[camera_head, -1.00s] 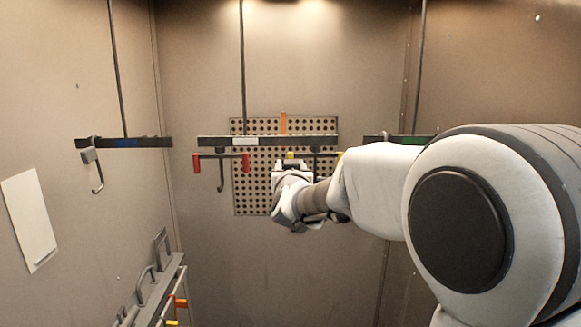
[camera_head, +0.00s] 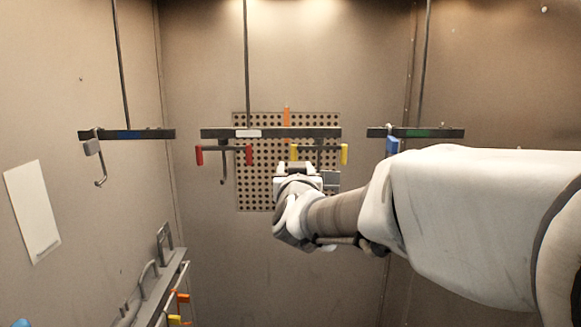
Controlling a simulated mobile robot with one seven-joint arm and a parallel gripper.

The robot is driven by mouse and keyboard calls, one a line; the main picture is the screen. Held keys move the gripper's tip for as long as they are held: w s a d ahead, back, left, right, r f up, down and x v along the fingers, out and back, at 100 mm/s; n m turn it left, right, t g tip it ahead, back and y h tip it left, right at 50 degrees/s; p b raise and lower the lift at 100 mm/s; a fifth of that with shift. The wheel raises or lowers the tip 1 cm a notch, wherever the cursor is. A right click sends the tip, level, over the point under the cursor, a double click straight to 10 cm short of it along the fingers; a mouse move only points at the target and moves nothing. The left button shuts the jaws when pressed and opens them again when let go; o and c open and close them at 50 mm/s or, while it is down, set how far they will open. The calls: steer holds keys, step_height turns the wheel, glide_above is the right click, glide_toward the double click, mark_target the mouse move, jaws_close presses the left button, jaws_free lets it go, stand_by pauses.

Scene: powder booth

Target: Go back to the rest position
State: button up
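My gripper (camera_head: 297,168) is in the middle of the head view, in front of the perforated panel (camera_head: 258,195) on the back wall. My arm reaches in from the right edge. The gripper points away from the camera, and its fingers are too small and hidden to tell whether they are open. A part with yellow ends (camera_head: 344,154) hangs just above and behind the gripper, under the middle bar (camera_head: 300,132). I cannot tell whether the gripper touches it. A part with red ends (camera_head: 199,155) hangs to its left on the same bar.
A left bar (camera_head: 150,134) with a blue mark carries a hook (camera_head: 100,170). A right bar (camera_head: 440,132) with a green mark carries a blue piece (camera_head: 392,146), close above my arm. A rack (camera_head: 160,295) with orange and yellow pieces stands lower left. A white sheet (camera_head: 32,210) is on the left wall.

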steer(key=shift+s, duration=0.6)
steer(key=shift+s, duration=0.1)
steer(key=s+d+f+g, duration=0.4)
steer(key=s+f, duration=0.1)
steer(key=s, duration=0.5)
steer(key=s+d+f+g, duration=0.3)
steer(key=s+f+g, duration=0.1)
steer(key=s, duration=0.7)
steer(key=s+d+f+g, duration=0.4)
steer(key=s+f, duration=0.3)
steer(key=s, duration=0.3)
steer(key=shift+s+d, duration=0.15)
steer(key=shift+d, duration=0.15)
steer(key=shift+c, duration=0.4)
